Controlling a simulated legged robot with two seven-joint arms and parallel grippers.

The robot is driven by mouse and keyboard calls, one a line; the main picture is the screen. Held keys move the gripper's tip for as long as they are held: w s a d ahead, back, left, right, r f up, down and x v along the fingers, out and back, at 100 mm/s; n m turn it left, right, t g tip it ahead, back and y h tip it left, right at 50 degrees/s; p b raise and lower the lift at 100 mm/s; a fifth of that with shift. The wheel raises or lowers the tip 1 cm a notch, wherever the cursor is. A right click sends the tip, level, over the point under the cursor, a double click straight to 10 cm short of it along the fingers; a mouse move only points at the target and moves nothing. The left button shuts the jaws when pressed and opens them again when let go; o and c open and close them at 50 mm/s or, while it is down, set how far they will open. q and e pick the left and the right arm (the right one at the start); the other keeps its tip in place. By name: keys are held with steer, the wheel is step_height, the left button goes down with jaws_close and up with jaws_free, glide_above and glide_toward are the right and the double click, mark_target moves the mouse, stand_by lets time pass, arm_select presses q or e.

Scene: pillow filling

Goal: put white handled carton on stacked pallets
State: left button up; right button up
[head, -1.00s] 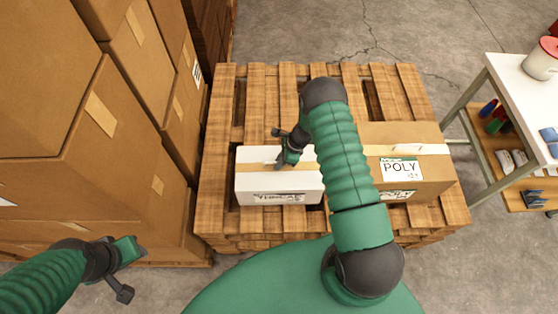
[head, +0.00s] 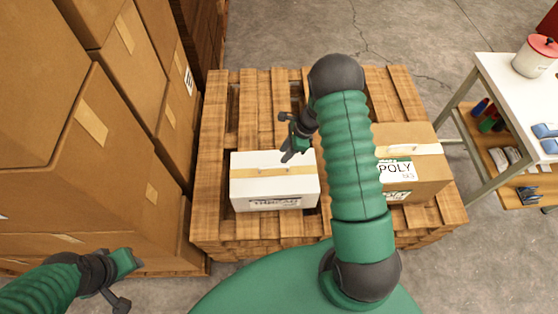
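The white handled carton (head: 262,190) rests on the stacked wooden pallets (head: 222,215), near their front edge and left of the middle. A tan tape strip runs across its top, with print on its front. My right gripper (head: 288,158) is just above the carton's back right part, with its fingers apart and nothing between them. It appears clear of the carton. My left gripper (head: 130,280) is open and empty at the lower left, away from the pallets.
A brown POLY carton (head: 420,165) with a white handle sits right of the white carton, partly behind my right arm. Tall stacks of brown boxes (head: 60,150) stand along the left. A white-topped table (head: 515,95) with a lower shelf stands at right. The pallets' back slats are bare.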

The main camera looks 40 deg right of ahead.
steer(key=s+a+r+n+h, duration=0.2)
steer(key=s+a+r+n, duration=0.4)
steer(key=n, duration=0.6)
steer(key=s+a+r+n+h, duration=0.2)
steer(key=s+a+r+n, duration=0.5)
steer(key=a+r+n, duration=0.2)
steer(key=shift+s+a+r+n, duration=0.2)
steer(key=shift+r+n, duration=1)
steer(key=shift+n, duration=0.5)
steer(key=shift+d, duration=0.2)
